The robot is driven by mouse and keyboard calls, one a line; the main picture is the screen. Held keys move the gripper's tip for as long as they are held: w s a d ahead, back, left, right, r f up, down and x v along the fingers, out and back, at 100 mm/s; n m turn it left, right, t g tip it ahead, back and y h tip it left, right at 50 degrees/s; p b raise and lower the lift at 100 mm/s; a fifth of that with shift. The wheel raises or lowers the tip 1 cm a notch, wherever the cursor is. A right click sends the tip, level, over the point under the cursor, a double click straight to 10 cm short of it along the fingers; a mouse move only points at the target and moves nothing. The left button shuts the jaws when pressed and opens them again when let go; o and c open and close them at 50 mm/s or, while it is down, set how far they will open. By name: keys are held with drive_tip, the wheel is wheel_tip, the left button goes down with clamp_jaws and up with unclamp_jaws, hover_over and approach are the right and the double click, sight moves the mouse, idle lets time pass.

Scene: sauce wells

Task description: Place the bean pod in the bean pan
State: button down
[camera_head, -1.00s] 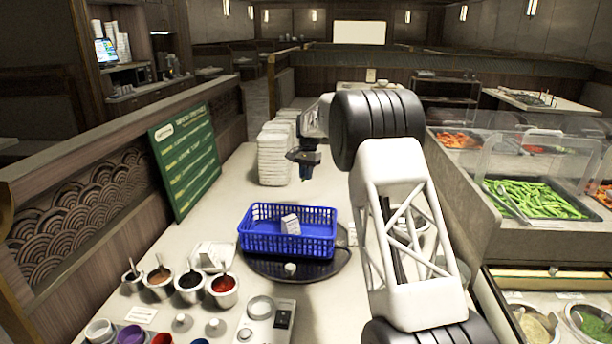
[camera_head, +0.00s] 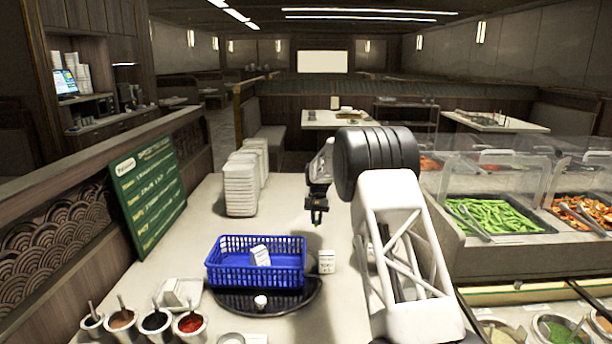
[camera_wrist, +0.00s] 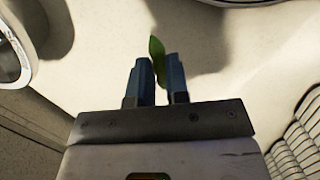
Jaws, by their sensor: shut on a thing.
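My gripper (camera_head: 317,208) is above the counter, to the right of the stack of white containers. In the wrist view, its blue fingers (camera_wrist: 160,75) are shut on a green bean pod (camera_wrist: 157,46), whose tip sticks out beyond them. The pod is too small to make out clearly in the head view. The bean pan (camera_head: 532,229) is on the right behind a clear guard, full of green pods with tongs lying in it. My gripper is well to the left of this pan.
A blue basket (camera_head: 225,276) with a white carton in it stands on a dark round tray (camera_head: 240,304). White containers (camera_head: 240,190) are stacked behind it. Sauce cups stand front left. The clear guard (camera_head: 512,180) fronts the pans. A pan of orange food (camera_head: 585,210) is right of the beans.

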drive_tip(key=d+f, duration=0.2)
drive_tip(key=d, duration=0.2)
drive_tip(key=d+f+n, duration=0.1)
drive_tip(key=d+f, duration=0.1)
drive_tip(key=d, duration=0.3)
drive_tip(key=d+f+n, duration=0.1)
drive_tip(key=d+f, duration=0.1)
drive_tip(key=d, duration=0.3)
drive_tip(key=shift+s+f, duration=0.25)
drive_tip(key=shift+s, duration=0.15)
wheel_tip(320, 180, up, 33)
drive_tip(key=s+d+r+m, duration=0.1)
drive_tip(key=s+d+m, duration=0.3)
drive_tip(key=s+d, duration=0.5)
drive_tip(key=s+d+r+m, duration=0.1)
drive_tip(key=s+d+m, duration=0.35)
drive_tip(key=d, duration=0.85)
drive_tip(key=s+d+f+m+t+y, duration=0.1)
drive_tip(key=s+d+m, duration=0.4)
drive_tip(key=s+d, duration=0.45)
drive_tip(key=s+d+f+m+t+y, duration=0.1)
drive_tip(key=s+d+m, duration=0.4)
drive_tip(key=s, duration=0.7)
wheel_tip(320, 180, down, 11)
drive_tip(key=shift+w+d+n, duration=0.2)
drive_tip(key=shift+d+n, duration=0.1)
drive_tip(key=shift+n, duration=0.05)
drive_tip(key=shift+w, duration=0.1)
